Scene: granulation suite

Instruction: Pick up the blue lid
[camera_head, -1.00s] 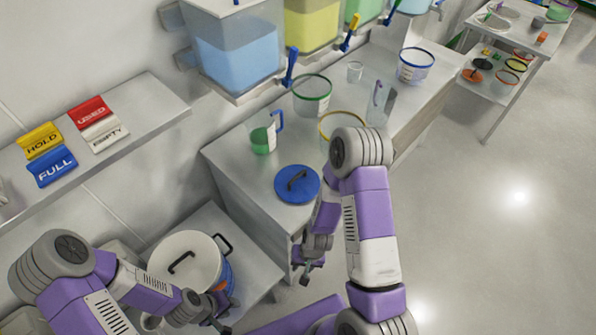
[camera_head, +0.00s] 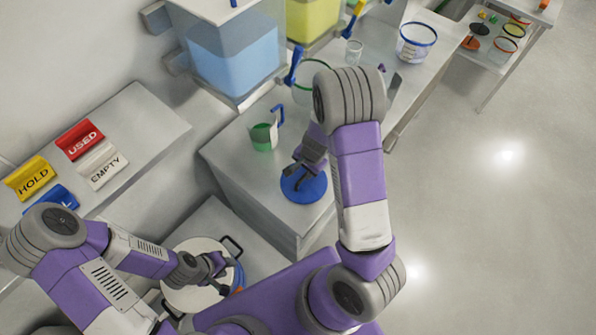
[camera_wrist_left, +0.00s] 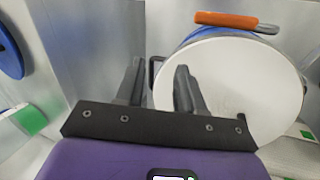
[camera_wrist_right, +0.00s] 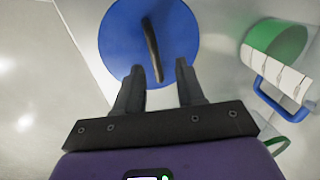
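The blue lid (camera_head: 303,187) lies flat near the front end of the grey bench, with a dark bar handle across its top. It also shows in the right wrist view (camera_wrist_right: 182,42), its handle (camera_wrist_right: 152,48) upright between the finger lines. My right gripper (camera_head: 299,172) is above the lid; in the right wrist view its fingers (camera_wrist_right: 160,84) are apart and empty, and whether they touch the lid cannot be told. My left gripper (camera_head: 222,272) is over the white-lidded pot (camera_head: 190,298) on the lower stand; its fingers (camera_wrist_left: 158,85) are apart and empty.
A clear jug with green contents (camera_head: 263,137) stands just behind the lid. A green-rimmed container (camera_head: 302,92) and a blue-rimmed container (camera_head: 415,42) stand farther along the bench (camera_head: 232,150). Hoppers hang above. Floor at right is clear.

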